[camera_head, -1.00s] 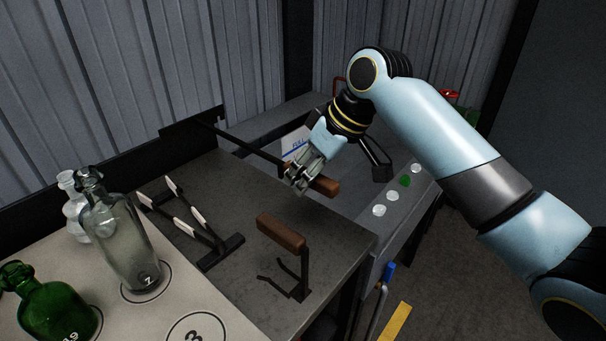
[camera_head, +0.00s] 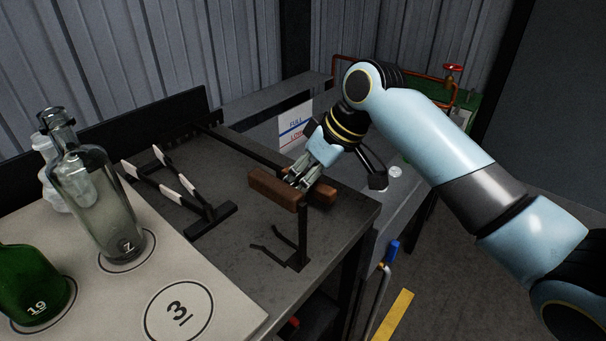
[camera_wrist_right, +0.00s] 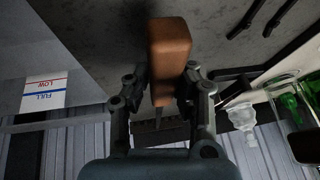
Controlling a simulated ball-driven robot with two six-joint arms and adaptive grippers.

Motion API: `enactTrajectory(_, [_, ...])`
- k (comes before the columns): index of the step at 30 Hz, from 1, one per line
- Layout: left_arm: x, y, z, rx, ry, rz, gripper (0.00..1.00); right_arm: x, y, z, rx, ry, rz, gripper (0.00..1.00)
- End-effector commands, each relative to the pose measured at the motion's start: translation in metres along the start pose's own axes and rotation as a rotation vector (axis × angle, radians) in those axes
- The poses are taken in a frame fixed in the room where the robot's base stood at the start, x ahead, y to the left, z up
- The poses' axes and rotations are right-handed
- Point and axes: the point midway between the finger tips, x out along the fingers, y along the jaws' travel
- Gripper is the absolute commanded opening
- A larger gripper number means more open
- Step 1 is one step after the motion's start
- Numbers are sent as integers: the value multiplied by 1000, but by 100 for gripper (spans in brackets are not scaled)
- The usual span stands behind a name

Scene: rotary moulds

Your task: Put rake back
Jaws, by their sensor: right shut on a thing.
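The rake has a brown handle (camera_head: 322,193), a long thin black shaft (camera_head: 245,152) and a toothed black head (camera_head: 200,128) near the bench's back edge. My right gripper (camera_head: 303,177) is shut around the handle above the bench. In the right wrist view the handle (camera_wrist_right: 170,58) sits between both fingers, with the toothed head (camera_wrist_right: 162,132) beyond. A brown grip on a black post (camera_head: 279,189) with prongs at its foot stands just in front and partly overlaps the rake's handle in the head view. Whether they touch I cannot tell. My left gripper is out of view.
A black frame with white-banded arms (camera_head: 180,190) stands on the dark bench (camera_head: 245,275). Clear bottles (camera_head: 95,195) and a green bottle (camera_head: 30,285) stand on the pale numbered board (camera_head: 225,310). A trough with a FULL/LOW label (camera_head: 295,122) lies behind the bench.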

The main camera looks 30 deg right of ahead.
Motion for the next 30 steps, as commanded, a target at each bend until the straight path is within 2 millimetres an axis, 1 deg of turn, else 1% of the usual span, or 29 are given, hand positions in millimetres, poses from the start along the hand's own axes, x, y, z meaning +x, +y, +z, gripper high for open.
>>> enactTrajectory(11, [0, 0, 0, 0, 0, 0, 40, 0, 0, -1, -1, 3, 0, 0])
enactTrajectory(25, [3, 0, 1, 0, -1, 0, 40, 8, 1, 3, -1, 2, 0, 0])
enactTrajectory(26, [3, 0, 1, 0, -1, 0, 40, 8, 1, 3, -1, 3, 0, 22])
enactTrajectory(30, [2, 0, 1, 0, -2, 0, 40, 8, 1, 3, -1, 2, 0, 40])
